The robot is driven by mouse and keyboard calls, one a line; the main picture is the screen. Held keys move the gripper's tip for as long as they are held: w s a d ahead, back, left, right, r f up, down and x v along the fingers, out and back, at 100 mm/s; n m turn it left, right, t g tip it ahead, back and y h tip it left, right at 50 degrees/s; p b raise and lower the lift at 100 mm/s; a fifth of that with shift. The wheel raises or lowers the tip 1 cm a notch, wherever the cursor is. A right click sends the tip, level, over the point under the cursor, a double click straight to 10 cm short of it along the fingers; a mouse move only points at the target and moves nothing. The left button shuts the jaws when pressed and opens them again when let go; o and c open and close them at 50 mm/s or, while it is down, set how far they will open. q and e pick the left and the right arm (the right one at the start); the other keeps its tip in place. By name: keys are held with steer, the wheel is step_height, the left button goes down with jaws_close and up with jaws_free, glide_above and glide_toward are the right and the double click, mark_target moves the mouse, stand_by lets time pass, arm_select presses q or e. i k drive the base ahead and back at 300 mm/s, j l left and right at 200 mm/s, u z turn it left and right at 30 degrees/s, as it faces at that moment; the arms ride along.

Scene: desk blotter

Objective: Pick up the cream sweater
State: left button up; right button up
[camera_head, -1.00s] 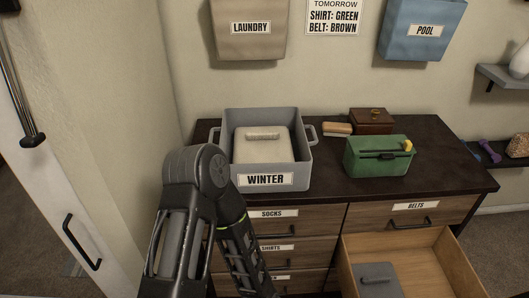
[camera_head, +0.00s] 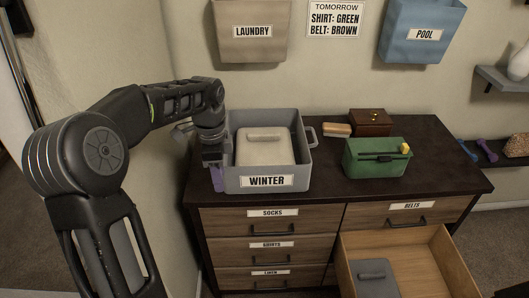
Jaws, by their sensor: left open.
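The cream sweater (camera_head: 263,152) appears as a folded cream block with a bar-shaped grip on top. It lies inside the grey bin labelled WINTER (camera_head: 304,175) on the dresser. My left gripper (camera_head: 216,180) points down at the bin's left front corner, outside the bin and left of the sweater. It is open with nothing seen between its fingers, though its far side is partly hidden. Whether it touches the bin wall I cannot tell. My right gripper is not in view.
The dark dresser top (camera_head: 440,174) also holds a green box (camera_head: 375,162), a brown box (camera_head: 371,122) and a small tan block (camera_head: 336,130). An open drawer (camera_head: 420,280) with a grey item (camera_head: 374,277) juts out at the lower right. LAUNDRY and POOL holders hang above.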

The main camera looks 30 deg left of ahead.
mark_target(266, 145)
steer(key=i, duration=1)
